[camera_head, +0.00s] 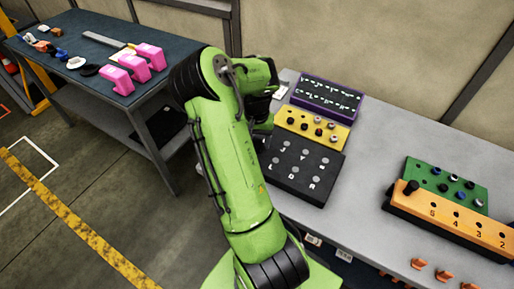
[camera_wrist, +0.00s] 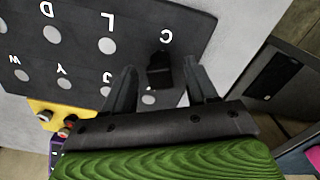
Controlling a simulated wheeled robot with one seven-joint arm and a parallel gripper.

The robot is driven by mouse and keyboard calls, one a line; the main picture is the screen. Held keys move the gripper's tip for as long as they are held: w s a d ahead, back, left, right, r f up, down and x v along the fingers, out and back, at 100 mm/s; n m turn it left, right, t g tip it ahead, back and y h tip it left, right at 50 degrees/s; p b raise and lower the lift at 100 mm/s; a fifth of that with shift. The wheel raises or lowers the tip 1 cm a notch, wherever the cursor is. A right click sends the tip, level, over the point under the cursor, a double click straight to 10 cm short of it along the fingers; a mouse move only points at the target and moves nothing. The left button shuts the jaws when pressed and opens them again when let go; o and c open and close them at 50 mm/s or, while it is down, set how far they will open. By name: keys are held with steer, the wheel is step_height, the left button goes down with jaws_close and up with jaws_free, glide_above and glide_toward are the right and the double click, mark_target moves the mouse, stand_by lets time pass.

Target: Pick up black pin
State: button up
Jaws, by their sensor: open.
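In the wrist view a black pin (camera_wrist: 160,72) stands on the black lettered board (camera_wrist: 72,22), beside the letter C. My gripper (camera_wrist: 160,66) is open, with one finger on each side of the pin in this view. A gap shows between the pin and each finger; the depth of the fingers along the pin is hard to tell. In the head view the black board (camera_head: 296,178) lies on the grey table, and my arm hides the gripper and this pin. Another black pin (camera_head: 411,188) stands at the left end of the orange numbered block (camera_head: 447,212).
Behind the board are a yellow block (camera_head: 314,128) with several pins and a purple block (camera_head: 328,97). A green block (camera_head: 447,183) stands to the right, with loose orange parts (camera_head: 420,264) in front. Bare table separates the boards. A dark table (camera_head: 85,50) holds pink parts.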

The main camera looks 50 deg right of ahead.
steer(key=shift+f, duration=0.85)
steer(key=shift+r, duration=0.1)
steer(key=shift+c, duration=0.3)
steer(key=c, duration=1)
